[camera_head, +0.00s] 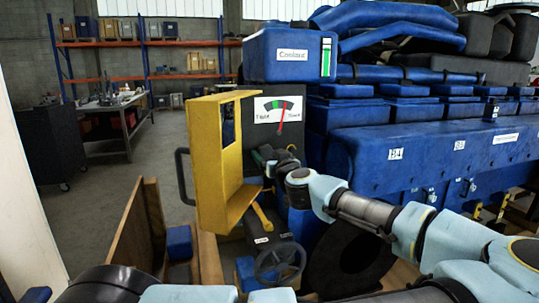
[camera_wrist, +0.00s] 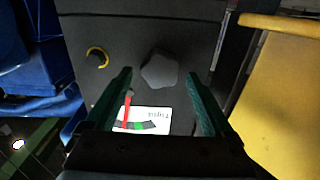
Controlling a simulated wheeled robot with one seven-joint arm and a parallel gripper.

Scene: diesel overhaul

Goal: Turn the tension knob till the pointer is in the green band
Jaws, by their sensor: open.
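The tension knob (camera_wrist: 160,71) is dark and lobed, on a dark panel in the wrist view. My open gripper (camera_wrist: 161,72) has one green finger on each side of it, with gaps between fingers and knob. I cannot tell how deep the fingertips reach. In the head view my gripper (camera_head: 267,160) is at the panel below the gauge and hides the knob. The white gauge (camera_head: 266,113) has a green band at the middle of a dark arc. Its red pointer (camera_head: 281,115) stands just right of the green. The gauge also shows upside down in the wrist view (camera_wrist: 155,114).
A yellow open guard (camera_head: 212,165) stands close left of my gripper. A handwheel (camera_head: 279,262) is below. A blue Coolant box (camera_head: 271,64) sits above the gauge, and the blue engine (camera_head: 420,150) fills the right. Open floor lies at the left.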

